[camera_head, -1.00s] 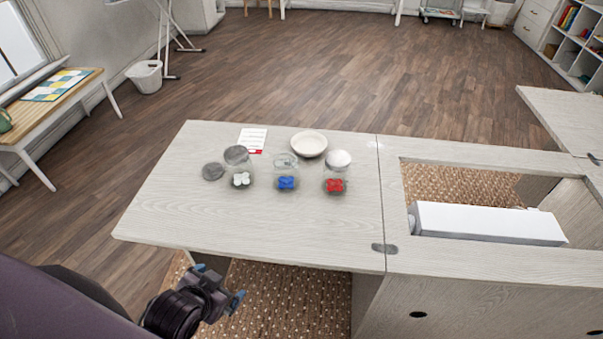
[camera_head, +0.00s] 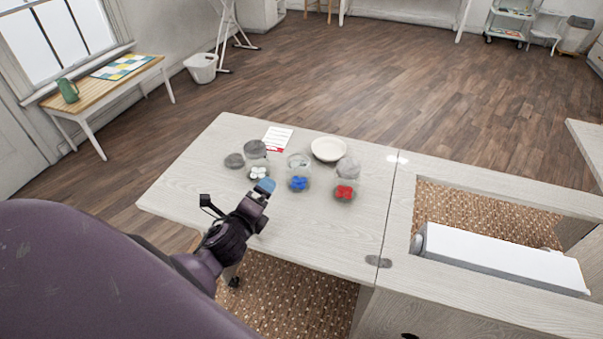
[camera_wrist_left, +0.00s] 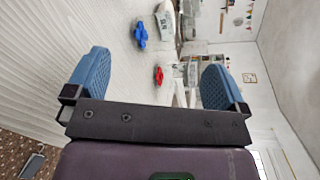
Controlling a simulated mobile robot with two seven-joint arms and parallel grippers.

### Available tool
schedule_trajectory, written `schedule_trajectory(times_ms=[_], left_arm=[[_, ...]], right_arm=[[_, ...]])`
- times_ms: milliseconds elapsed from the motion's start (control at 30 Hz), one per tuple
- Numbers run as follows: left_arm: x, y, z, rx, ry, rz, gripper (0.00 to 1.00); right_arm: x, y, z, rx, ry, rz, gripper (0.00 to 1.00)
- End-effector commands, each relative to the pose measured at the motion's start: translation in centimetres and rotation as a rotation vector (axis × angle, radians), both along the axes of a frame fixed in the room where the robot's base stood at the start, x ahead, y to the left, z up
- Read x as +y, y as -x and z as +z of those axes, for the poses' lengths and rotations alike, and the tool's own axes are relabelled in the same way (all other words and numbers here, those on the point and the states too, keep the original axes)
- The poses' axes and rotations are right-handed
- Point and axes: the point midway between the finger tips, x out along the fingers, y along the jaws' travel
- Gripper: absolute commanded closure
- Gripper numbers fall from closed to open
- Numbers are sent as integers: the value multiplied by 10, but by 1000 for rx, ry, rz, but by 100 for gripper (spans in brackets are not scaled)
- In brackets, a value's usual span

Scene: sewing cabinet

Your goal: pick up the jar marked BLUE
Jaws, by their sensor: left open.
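A clear jar with blue pieces (camera_head: 299,182) stands on the pale wooden cabinet top, between a jar with white pieces (camera_head: 258,172) on its left and a jar with red pieces (camera_head: 345,191) on its right. No marking is readable on them. My left gripper (camera_head: 264,186) is open and empty, over the cabinet top to the front left of the blue jar and close in front of the white one. In the left wrist view, the blue pieces (camera_wrist_left: 140,32) and red pieces (camera_wrist_left: 158,75) show beyond the open fingers (camera_wrist_left: 155,60). My right gripper is out of view.
A round grey disc (camera_head: 234,160), a printed card (camera_head: 277,138) and a pale bowl (camera_head: 328,148) lie around the jars. A white block-like machine (camera_head: 505,258) sits in the cabinet opening at right.

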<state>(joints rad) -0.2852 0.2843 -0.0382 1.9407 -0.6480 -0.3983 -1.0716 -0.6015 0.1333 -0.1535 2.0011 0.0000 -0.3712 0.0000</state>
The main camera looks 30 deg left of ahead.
Motion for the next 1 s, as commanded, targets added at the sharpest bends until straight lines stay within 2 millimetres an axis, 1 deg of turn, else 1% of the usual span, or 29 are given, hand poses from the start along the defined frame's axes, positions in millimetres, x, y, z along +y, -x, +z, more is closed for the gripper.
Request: schedule_trajectory(times_ms=[33,100,200,300,400,500,567,667,800,1000], left_arm=[[4,-15,8,-14,-148,-58,0],[7,-31,17,-30,-373,-141,0],[9,-52,26,-45,-665,-243,0],[9,-67,31,-57,-897,-319,0],[9,-75,34,-64,-1050,-369,0],[9,-79,34,-67,-1127,-392,0],[9,-80,29,-68,-1143,-398,0],[9,-80,15,-64,-1143,-400,0],[9,-80,-12,-61,-1138,-399,0],[9,-79,-44,-63,-1137,-398,0]], right_arm=[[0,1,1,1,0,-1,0],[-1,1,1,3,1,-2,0],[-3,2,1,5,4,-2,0],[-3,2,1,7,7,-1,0],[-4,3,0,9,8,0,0],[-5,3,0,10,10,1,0],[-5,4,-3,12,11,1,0],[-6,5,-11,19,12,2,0],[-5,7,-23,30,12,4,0],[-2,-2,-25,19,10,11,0]])
